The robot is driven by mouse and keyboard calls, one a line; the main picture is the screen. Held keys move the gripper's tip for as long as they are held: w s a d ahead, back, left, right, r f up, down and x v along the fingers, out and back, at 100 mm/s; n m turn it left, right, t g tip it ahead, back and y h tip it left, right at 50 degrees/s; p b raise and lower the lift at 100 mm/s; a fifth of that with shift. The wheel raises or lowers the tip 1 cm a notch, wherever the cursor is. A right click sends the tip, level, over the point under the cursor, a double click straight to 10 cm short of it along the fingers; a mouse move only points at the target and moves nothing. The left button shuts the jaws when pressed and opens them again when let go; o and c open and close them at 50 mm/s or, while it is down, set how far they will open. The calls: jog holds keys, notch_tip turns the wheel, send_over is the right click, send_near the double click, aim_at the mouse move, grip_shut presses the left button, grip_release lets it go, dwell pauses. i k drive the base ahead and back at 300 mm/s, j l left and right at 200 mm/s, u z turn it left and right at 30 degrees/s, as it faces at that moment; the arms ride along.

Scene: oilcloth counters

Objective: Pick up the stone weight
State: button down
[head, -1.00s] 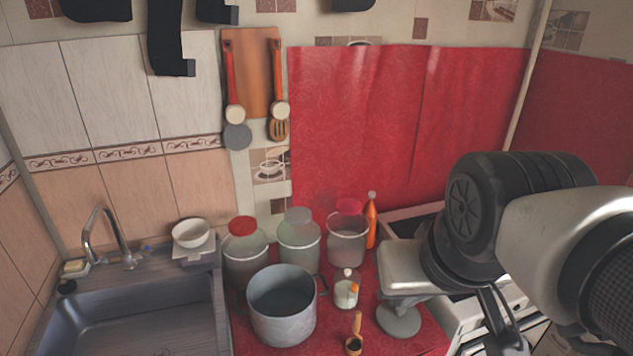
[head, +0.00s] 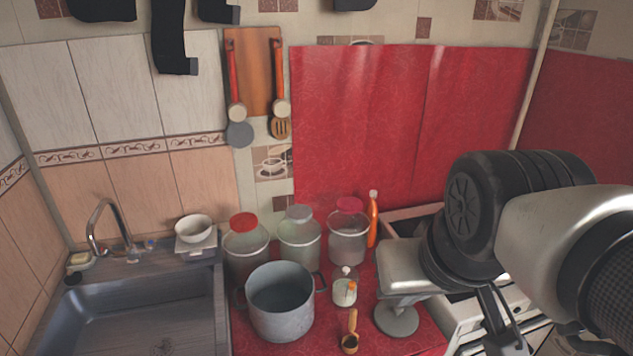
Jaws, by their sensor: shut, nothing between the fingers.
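A grey, round, flat-bottomed piece with a short upright part (head: 397,321) stands on the red oilcloth counter, right of the small jar. It may be the stone weight, but I cannot be sure at this size. My arm (head: 545,225) fills the right side of the head view, and its grey and black parts hide what lies behind and beneath them. Nothing is visibly held.
A large grey pot (head: 281,318) stands left on the red counter (head: 420,345). Several lidded jars, including one with a red lid (head: 245,250), stand behind it. A small jar (head: 344,293), a wooden scoop (head: 351,335) and an orange bottle (head: 373,222) are near. The sink (head: 140,310) is left.

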aim_at(394, 322)
jog(key=i+l+u, duration=0.2)
jog(key=l, duration=0.45)
jog(key=l+u, duration=0.25)
jog(key=l, duration=0.4)
